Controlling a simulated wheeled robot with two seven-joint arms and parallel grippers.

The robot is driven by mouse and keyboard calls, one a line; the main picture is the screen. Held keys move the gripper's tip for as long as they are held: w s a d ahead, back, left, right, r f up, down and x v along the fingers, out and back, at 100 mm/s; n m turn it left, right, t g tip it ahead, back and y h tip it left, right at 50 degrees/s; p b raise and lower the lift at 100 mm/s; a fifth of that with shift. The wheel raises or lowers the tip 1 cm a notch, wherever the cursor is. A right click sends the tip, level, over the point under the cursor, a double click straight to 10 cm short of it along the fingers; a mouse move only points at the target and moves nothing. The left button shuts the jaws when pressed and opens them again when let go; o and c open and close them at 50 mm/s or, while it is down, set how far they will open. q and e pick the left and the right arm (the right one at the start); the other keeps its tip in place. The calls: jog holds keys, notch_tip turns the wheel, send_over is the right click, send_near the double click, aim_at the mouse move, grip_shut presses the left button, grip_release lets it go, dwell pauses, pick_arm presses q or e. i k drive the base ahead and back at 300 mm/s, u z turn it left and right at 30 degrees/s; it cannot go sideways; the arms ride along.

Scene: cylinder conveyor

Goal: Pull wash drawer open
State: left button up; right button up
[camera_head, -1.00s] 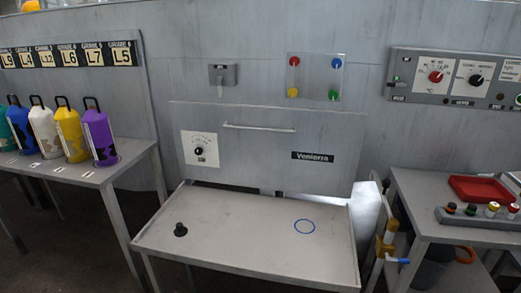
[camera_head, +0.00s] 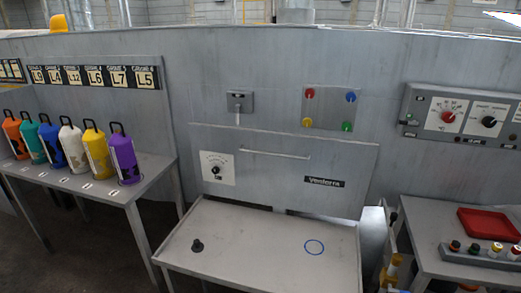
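The wash drawer front (camera_head: 270,182) is a grey panel marked "Ventorra", with a dial at its left. A long thin bar handle (camera_head: 275,155) runs across its upper part. I cannot tell how far the drawer stands out from the wall. Neither of my grippers is in view.
At the left, a table (camera_head: 145,190) holds several coloured bottles under label plates. At the right, a table (camera_head: 415,237) carries a red tray (camera_head: 487,224) and a rack of small capped items. A control panel (camera_head: 462,116) is on the wall above.

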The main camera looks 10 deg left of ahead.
aim_at(321, 176)
jog(key=u, duration=0.75)
jog(key=i, duration=0.65)
jog(key=u, duration=0.65)
jog(key=i, duration=0.85)
jog(key=z, duration=0.35)
